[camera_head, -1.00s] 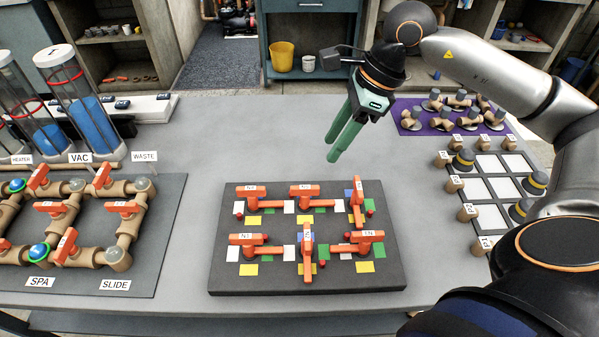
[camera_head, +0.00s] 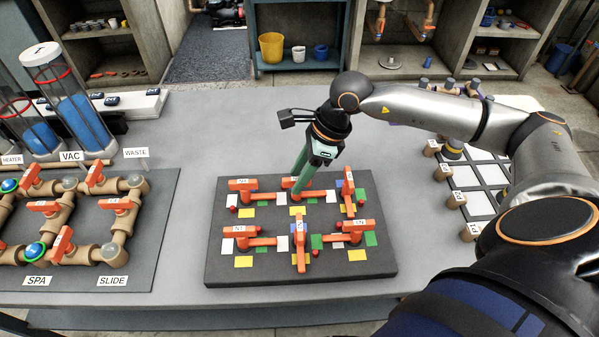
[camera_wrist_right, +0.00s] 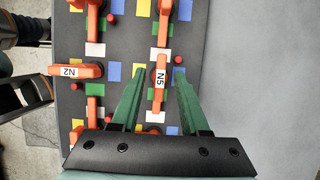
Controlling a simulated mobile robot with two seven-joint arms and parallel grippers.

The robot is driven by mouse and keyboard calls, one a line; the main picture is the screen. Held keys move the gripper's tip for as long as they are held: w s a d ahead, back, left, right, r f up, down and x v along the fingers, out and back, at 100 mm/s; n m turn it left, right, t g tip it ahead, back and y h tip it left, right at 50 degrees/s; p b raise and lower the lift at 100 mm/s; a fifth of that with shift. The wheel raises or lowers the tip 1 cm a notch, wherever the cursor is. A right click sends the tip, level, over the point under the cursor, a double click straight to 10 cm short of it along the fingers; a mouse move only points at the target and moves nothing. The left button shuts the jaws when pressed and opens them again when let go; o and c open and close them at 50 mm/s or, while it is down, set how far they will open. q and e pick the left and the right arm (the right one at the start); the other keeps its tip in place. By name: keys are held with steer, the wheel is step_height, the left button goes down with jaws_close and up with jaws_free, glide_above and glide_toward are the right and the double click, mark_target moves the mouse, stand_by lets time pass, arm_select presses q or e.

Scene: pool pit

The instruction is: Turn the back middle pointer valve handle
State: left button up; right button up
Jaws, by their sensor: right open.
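The dark board (camera_head: 225,270) holds two rows of orange pointer valve handles. The back middle handle (camera_head: 291,183) lies left to right in the head view and is partly covered by my gripper. In the right wrist view it is the handle labelled N5 (camera_wrist_right: 160,85). My right gripper (camera_head: 297,190) comes down over it with open green fingers. In the wrist view N5 lies between these fingers, with a gap on both sides. I see no clear contact.
The front middle handle N2 (camera_head: 301,250) points toward me. The back right handle (camera_head: 348,190) also stands lengthwise, close to my gripper. Brown pipework with orange handles (camera_head: 117,203) is at left. A white-square grid (camera_head: 478,203) lies at right, partly behind my arm.

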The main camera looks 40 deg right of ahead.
jaws_close()
stand_by(0.4)
